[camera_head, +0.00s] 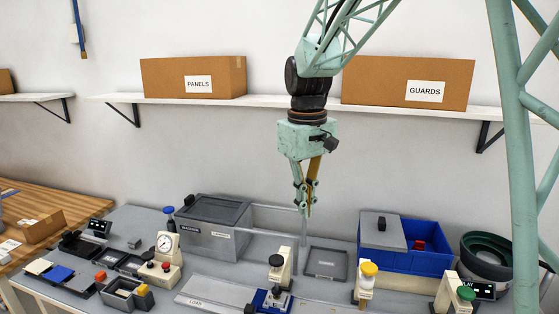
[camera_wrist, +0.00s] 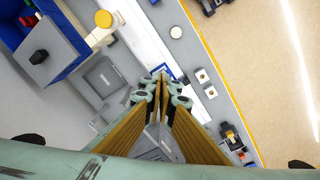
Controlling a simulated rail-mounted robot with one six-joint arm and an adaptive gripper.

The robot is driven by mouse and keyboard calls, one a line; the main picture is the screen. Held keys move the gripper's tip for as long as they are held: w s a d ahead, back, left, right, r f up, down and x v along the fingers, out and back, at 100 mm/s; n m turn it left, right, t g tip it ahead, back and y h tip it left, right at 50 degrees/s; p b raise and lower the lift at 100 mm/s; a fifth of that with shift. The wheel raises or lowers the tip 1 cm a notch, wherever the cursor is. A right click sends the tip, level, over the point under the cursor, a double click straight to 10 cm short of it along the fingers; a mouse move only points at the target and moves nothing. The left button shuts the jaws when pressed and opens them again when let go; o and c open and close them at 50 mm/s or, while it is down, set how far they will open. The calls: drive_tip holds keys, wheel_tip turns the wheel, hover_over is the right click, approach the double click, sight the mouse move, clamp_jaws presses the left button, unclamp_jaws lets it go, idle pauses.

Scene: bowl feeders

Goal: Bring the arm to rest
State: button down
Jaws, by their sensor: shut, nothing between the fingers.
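My gripper (camera_head: 307,212) hangs from my pale green arm, pointing down, above the back part of the grey bench. Its fingers are shut with nothing between them. In the wrist view my gripper (camera_wrist: 161,76) shows its yellow-brown fingers meeting at the tips, with the bench below. It is apart from everything on the bench. The nearest things under it are a grey tray (camera_head: 326,263) and a small black-topped press on a blue base (camera_head: 271,300).
A blue bin (camera_head: 425,262) and a green-rimmed bowl feeder (camera_head: 488,253) stand at the right. A grey lidded box (camera_head: 212,245) stands at left of centre. Behind, a wall shelf (camera_head: 270,108) carries the PANELS box (camera_head: 165,82) and the GUARDS box (camera_head: 375,85).

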drive_tip(key=s+d+r+m+b, duration=0.1)
drive_tip(key=s+d+r, duration=0.15)
drive_tip(key=s, duration=0.25)
drive_tip(key=s+d+r+m+b, duration=0.1)
drive_tip(key=s+d+r, duration=0.15)
drive_tip(key=s, duration=0.25)
drive_tip(key=s+d+f+m+t+b, duration=0.1)
drive_tip(key=s+d+f, duration=0.1)
drive_tip(key=s, duration=0.8)
drive_tip(key=s+d+f+m+t+b, duration=0.1)
drive_tip(key=s+d, duration=0.3)
drive_tip(key=s, duration=0.6)
drive_tip(key=s+d+f+m+t+b, duration=0.1)
drive_tip(key=s+d+f+m+b, duration=0.1)
drive_tip(key=s, duration=0.9)
drive_tip(key=shift+d+f+m, duration=0.3)
drive_tip(key=shift+d, duration=0.3)
